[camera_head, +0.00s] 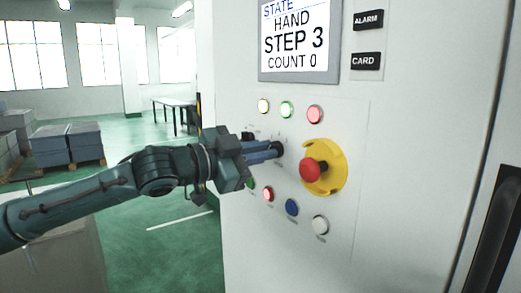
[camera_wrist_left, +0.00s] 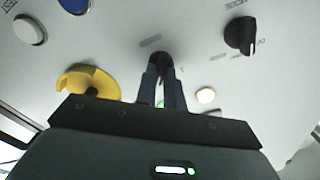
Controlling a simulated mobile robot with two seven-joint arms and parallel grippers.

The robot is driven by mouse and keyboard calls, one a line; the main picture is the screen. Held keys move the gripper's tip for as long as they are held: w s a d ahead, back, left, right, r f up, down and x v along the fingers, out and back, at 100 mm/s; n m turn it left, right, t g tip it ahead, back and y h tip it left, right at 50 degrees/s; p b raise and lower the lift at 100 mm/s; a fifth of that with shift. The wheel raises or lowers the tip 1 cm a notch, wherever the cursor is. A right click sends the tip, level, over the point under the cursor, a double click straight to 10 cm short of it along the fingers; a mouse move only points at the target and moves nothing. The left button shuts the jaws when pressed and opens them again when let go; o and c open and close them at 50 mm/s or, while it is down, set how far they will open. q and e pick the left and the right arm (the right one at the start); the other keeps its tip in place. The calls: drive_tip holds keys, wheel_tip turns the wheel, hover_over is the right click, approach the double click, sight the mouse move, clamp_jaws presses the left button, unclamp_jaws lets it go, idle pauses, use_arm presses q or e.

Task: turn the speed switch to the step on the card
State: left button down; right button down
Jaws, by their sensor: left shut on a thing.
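My left gripper (camera_head: 277,150) is at the cabinet's front panel, shut on a black rotary switch (camera_wrist_left: 159,60). In the left wrist view, the fingertips (camera_wrist_left: 161,72) sit on both sides of this switch and hide most of it, so its pointer direction cannot be read. A second black rotary switch (camera_wrist_left: 240,35) stands free to the right in that view. The small lettering by both is too small to tell which is the speed switch. The screen (camera_head: 296,40) reads STATE HAND, STEP 3, COUNT 0. My right gripper is not in view.
A red emergency button on a yellow collar (camera_head: 335,178) sits close right of the gripper. Lit lamps (camera_head: 286,109) are above; a blue button (camera_head: 292,207) and white button (camera_head: 320,224) are below. Black plates read ALARM (camera_head: 367,20) and CARD (camera_head: 365,61). Pallets (camera_head: 65,143) stand far left.

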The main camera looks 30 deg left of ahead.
use_arm(q)
drive_tip(key=shift+m, duration=0.7)
drive_tip(key=c, duration=1.5)
unclamp_jaws()
